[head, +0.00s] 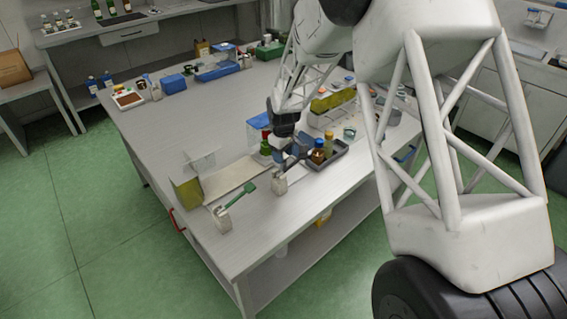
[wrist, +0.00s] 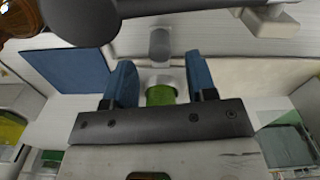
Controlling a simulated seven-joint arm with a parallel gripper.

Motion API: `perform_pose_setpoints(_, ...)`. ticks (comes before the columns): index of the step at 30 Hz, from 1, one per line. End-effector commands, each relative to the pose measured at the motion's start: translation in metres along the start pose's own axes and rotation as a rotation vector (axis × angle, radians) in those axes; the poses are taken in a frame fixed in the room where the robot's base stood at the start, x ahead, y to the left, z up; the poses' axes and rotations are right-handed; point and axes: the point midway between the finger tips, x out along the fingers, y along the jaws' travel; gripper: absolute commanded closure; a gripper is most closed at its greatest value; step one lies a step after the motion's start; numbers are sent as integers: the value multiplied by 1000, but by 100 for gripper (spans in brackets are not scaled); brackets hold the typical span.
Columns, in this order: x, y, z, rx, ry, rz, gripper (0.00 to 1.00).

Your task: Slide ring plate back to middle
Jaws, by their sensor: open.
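My gripper (head: 283,158) points down over the front part of the long grey table, close beside a green bottle (head: 266,143). In the wrist view its two blue fingers (wrist: 161,85) stand apart. A pale ring-like piece with a green round part (wrist: 160,95) shows between them; I cannot tell whether the fingers touch it. I cannot tell for sure which piece is the ring plate. A white block (head: 280,184) stands just below the gripper, and a second white block (head: 222,221) with a green handle-like part is further left.
A dark tray (head: 327,166) with small bottles is right of the gripper. An olive-sided box (head: 188,192) stands at the table's left edge. Blue boxes (head: 174,84) and other bins are at the far end. The middle-left tabletop is clear.

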Motion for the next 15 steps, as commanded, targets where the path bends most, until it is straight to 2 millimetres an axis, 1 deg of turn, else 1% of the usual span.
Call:
perform_pose_setpoints(1, 7, 0, 0, 0, -2, -1, 48)
perform_pose_setpoints(6, 26, 0, 0, 0, -1, -1, 48)
perform_pose_setpoints(10, 36, 0, 0, 0, -2, -1, 48)
perform_pose_setpoints(15, 42, 0, 0, 0, -1, -1, 48)
